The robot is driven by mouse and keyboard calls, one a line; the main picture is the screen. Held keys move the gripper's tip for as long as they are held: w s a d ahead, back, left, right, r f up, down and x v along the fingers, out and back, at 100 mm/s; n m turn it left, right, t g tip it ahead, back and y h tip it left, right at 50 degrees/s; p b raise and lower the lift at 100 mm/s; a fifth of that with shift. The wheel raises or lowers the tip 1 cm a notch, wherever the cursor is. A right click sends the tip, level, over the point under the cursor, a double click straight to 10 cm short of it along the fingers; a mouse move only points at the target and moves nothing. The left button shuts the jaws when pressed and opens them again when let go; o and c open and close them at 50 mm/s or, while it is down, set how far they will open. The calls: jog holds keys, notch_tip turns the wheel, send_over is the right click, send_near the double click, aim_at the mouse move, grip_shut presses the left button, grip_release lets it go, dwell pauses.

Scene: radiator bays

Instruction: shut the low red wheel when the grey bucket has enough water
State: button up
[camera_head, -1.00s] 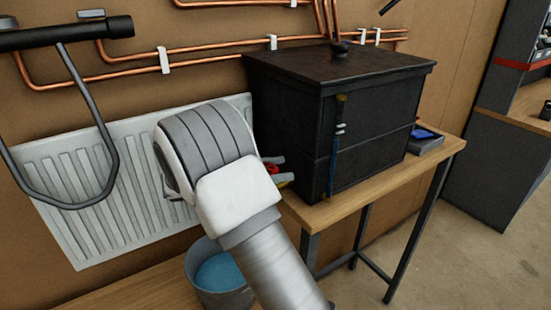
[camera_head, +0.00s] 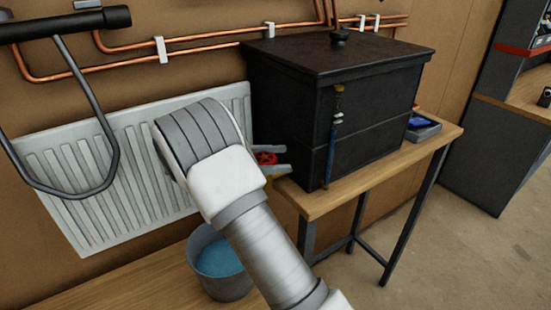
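The red wheel (camera_head: 265,158) shows low at the left side of the black tank (camera_head: 365,105), with a yellow part just below it. My gripper (camera_head: 279,159) is beside the wheel, its two grey fingers apart above and below it. I cannot tell whether they touch it. The grey bucket (camera_head: 228,288) stands below, partly covered by my arm. Blue water (camera_head: 217,258) in it lies somewhat below the rim. A blue sight tube (camera_head: 332,150) runs down the tank's front. No falling stream is visible; the space above the bucket is partly hidden by my arm.
The tank stands on a wooden table (camera_head: 320,200) with dark metal legs. A white radiator (camera_head: 105,180) is on the wall at left, with copper pipes (camera_head: 200,43) above. A blue and grey item (camera_head: 424,127) lies right of the tank. The floor at right is clear.

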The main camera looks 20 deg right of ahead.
jog(key=shift+o, duration=0.8)
jog(key=shift+a, duration=0.1)
jog(key=w+a, duration=0.1)
jog(key=a, duration=0.6)
jog(key=shift+w+b, duration=0.2)
jog(key=shift+b, duration=0.2)
jog(key=shift+a, duration=0.1)
